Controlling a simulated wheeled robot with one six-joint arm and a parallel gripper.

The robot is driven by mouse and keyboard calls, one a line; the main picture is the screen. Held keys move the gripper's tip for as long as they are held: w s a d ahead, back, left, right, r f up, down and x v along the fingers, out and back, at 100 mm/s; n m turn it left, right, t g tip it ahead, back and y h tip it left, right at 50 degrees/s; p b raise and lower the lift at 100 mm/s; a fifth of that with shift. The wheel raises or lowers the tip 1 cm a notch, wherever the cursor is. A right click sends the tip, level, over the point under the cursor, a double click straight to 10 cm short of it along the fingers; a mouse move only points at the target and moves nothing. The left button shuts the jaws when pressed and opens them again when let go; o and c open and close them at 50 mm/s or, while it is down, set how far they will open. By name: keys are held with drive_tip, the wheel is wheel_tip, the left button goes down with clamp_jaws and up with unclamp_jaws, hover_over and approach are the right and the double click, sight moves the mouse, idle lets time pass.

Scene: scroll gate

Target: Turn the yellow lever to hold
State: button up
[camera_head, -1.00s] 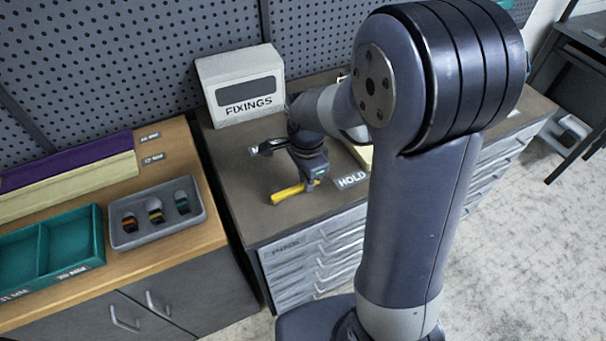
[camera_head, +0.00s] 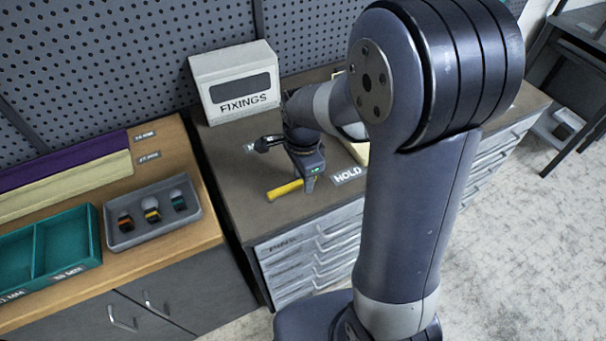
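The yellow lever (camera_head: 284,190) lies low over the top of the grey drawer cabinet, its visible end pointing left and slightly toward the front. My gripper (camera_head: 309,183) is at the lever's right end, pointing down, and hides that end and the pivot. I cannot tell whether its fingers are closed on the lever or only beside it. The HOLD label (camera_head: 348,175) is on the cabinet top to the right of the gripper. Another label behind the gripper is mostly hidden.
A white FIXINGS box (camera_head: 235,85) stands at the back of the cabinet top. A yellowish block (camera_head: 357,152) is partly hidden behind my arm. On the left, the wooden bench holds a grey tray (camera_head: 130,238) and a teal tray (camera_head: 85,265). The pegboard rises behind.

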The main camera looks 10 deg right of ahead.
wheel_tip(320, 180, up, 11)
idle(0.6)
drive_tip(key=shift+f, duration=0.1)
wheel_tip(320, 180, down, 11)
drive_tip(key=shift+r, duration=0.1)
idle(0.5)
drive_tip(key=shift+r, duration=0.1)
